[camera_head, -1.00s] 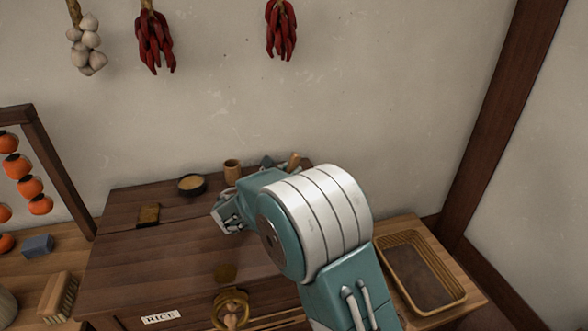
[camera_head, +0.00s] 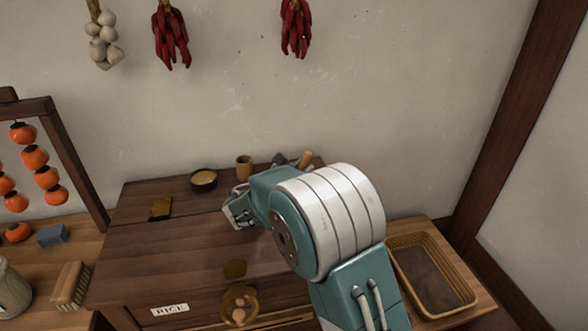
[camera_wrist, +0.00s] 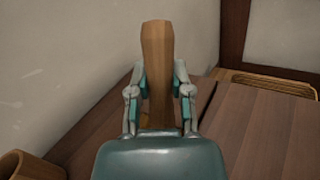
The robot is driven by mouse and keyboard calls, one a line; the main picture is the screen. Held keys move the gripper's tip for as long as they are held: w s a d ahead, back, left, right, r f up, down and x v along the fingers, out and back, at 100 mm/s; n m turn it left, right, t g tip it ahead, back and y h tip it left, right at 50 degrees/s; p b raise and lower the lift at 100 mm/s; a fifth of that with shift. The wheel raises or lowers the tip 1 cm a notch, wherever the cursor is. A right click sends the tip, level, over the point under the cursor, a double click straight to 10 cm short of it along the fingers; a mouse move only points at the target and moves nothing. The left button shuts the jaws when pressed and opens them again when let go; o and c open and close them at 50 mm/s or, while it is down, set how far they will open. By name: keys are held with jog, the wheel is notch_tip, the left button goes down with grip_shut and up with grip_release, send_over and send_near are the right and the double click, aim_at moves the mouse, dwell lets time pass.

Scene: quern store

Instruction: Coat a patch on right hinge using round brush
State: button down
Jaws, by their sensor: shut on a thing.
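My gripper (camera_wrist: 160,72) is shut on a wooden handle (camera_wrist: 157,45), taken to be the round brush's, which stands upright between the fingers in the wrist view. The handle's top also shows behind my arm in the head view (camera_head: 306,158). The bristles are hidden. The right hinge is hidden behind my arm in the head view. I cannot tell whether the brush touches it. A small dark bowl of tan paste (camera_head: 204,179) stands at the chest's back edge.
A wooden cup (camera_head: 244,167) stands beside the bowl, close to my gripper. A wicker tray (camera_head: 470,300) lies to the right. A scrubbing brush (camera_head: 72,285), blue block (camera_head: 52,236) and jar (camera_head: 12,290) are at left.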

aim_at(307, 151)
jog(key=shift+w+d, duration=0.1)
jog(key=shift+d, duration=0.5)
jog(key=shift+r, duration=3.05)
jog(key=shift+r, duration=1.5)
